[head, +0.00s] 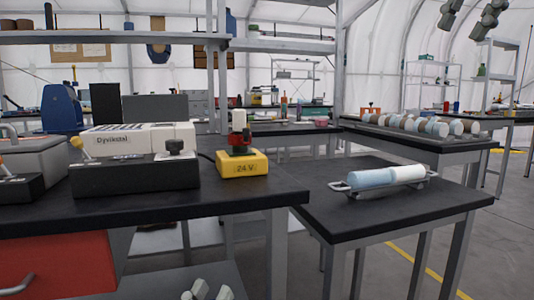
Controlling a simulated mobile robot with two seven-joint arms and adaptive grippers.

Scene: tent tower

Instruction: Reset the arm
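The task names no object. At the bottom edge, a few small pale grey pieces (207,291) show below the near table; I cannot tell what they are.
A dark-topped table (240,200) on the left holds a white and black device (135,155) and a yellow 24 V block (242,164). A lower table (345,222) on the right holds a rack with pale cylinders (388,177). Open floor (500,245) lies at right.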

